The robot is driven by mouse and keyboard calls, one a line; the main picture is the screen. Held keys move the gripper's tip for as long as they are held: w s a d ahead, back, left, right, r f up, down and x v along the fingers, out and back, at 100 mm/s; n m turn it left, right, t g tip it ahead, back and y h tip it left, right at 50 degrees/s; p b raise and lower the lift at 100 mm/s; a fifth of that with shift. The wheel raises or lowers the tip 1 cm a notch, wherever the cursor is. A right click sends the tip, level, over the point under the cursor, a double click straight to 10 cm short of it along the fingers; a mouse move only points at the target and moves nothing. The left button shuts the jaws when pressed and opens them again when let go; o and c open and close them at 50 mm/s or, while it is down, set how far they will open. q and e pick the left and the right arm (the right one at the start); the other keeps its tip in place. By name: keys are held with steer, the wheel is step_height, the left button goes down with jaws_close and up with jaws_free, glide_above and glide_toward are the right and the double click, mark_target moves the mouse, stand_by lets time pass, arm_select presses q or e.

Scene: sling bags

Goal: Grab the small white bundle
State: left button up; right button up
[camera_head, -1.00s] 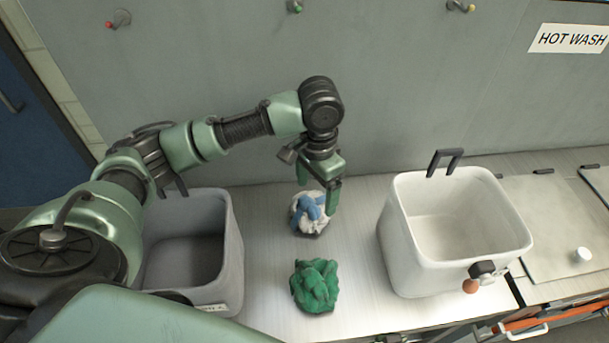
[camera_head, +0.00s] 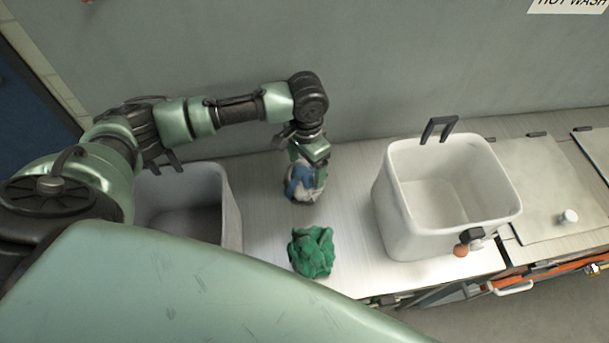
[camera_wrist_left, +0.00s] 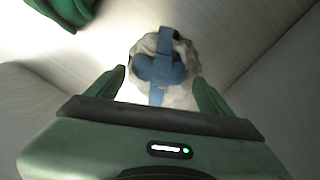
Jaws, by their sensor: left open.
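The small white bundle (camera_head: 303,190), tied with a blue band, sits on the metal counter (camera_head: 265,215) near the back wall. My left gripper (camera_head: 306,180) is lowered over it and partly hides it in the head view. In the left wrist view the bundle (camera_wrist_left: 165,68) lies between the two green fingertips (camera_wrist_left: 160,85) of the open gripper. Whether either finger touches it I cannot tell. My right gripper is not in view.
A green bundle (camera_head: 312,252) lies in front of the white one. A grey bin (camera_head: 232,205) stands to the left and a white bin (camera_head: 395,215) with a dark handle to the right. The grey wall (camera_head: 400,60) is close behind.

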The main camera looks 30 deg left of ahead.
arm_select(q)
steer(key=shift+c, duration=1)
steer(key=c, duration=1.5)
jaws_close()
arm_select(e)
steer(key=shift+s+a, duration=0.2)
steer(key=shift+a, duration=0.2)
arm_select(q)
steer(key=shift+r, duration=0.1)
